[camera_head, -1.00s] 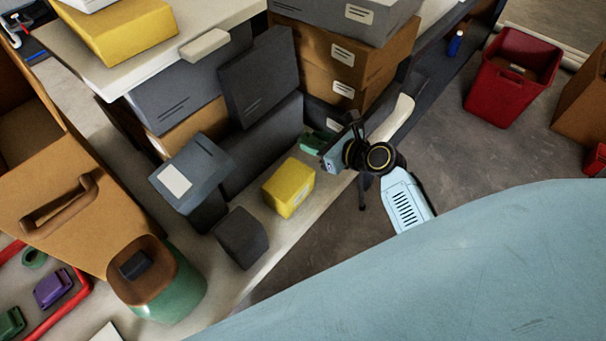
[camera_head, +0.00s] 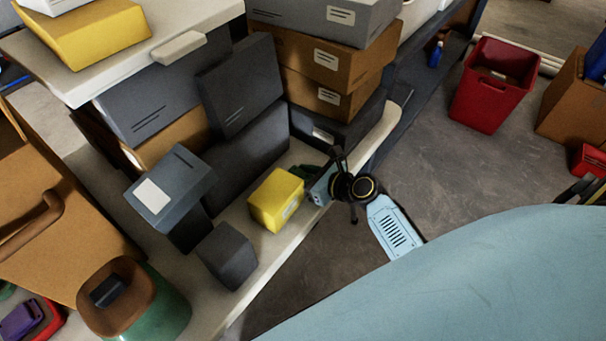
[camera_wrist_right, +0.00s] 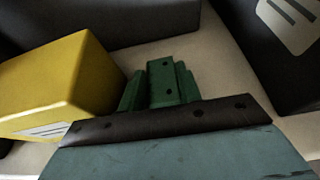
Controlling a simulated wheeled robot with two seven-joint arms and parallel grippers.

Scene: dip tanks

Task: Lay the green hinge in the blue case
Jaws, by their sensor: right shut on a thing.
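The green hinge (camera_wrist_right: 162,84) shows in the right wrist view just beyond the dark fingertip bar of my right gripper (camera_wrist_right: 165,118). My right gripper is shut on it; the gripping edge itself hides the hinge's near part. In the head view my right gripper (camera_head: 318,183) is beside the yellow box, and only a small dark green bit of the hinge (camera_head: 299,171) shows behind it. I cannot make out a blue case for certain in either view. My left gripper is not in view.
The yellow box (camera_head: 276,200) stands close left of my right gripper on the pale shelf. Dark grey boxes (camera_head: 228,256) stand nearby, with stacked brown boxes (camera_head: 327,62) behind. A red bin (camera_head: 492,88) stands on the floor at right. Open floor lies between.

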